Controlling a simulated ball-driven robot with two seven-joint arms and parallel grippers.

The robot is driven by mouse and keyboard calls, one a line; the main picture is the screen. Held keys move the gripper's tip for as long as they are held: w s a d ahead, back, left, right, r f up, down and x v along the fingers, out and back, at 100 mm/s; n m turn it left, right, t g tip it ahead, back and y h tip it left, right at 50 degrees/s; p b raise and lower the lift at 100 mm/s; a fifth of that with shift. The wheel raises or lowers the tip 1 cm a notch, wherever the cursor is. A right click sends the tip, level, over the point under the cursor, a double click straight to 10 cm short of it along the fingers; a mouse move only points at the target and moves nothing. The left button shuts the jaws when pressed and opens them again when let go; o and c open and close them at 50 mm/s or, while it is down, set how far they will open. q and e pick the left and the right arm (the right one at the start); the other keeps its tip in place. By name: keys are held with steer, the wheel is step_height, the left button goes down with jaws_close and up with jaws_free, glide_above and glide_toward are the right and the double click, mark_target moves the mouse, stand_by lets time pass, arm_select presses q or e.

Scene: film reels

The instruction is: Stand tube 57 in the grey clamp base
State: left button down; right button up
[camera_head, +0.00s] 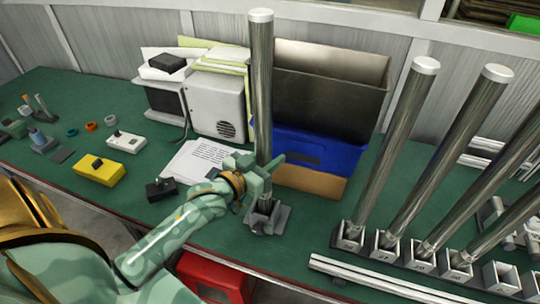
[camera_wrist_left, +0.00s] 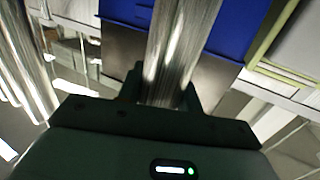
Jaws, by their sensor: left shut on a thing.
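A tall shiny metal tube (camera_head: 262,90) with a white cap stands upright in the head view. No number can be read on it, so I cannot tell from the picture that it is tube 57. My left gripper (camera_head: 264,172) is shut on its lower part. The grey clamp base (camera_head: 268,219) is on the green table directly below the gripper. The tube's lower end meets the clamp base's opening; I cannot tell how deep it sits. In the left wrist view the tube (camera_wrist_left: 180,40) runs between the fingers (camera_wrist_left: 165,95). My right gripper is not in view.
Several capped tubes (camera_head: 393,150) lean in a row of small grey sockets (camera_head: 350,236) at the right. A blue bin (camera_head: 335,158) and a brown board (camera_head: 312,181) are behind the clamp base. White rails (camera_head: 375,278) lie in front right. A black block (camera_head: 160,189) lies left.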

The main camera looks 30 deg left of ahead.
arm_select(q)
steer(key=shift+f+b, duration=0.3)
steer(key=shift+f, duration=0.2)
steer(key=shift+r, duration=0.15)
steer(key=shift+p, duration=0.35)
stand_by(0.4)
steer(key=shift+p, duration=0.3)
stand_by(0.4)
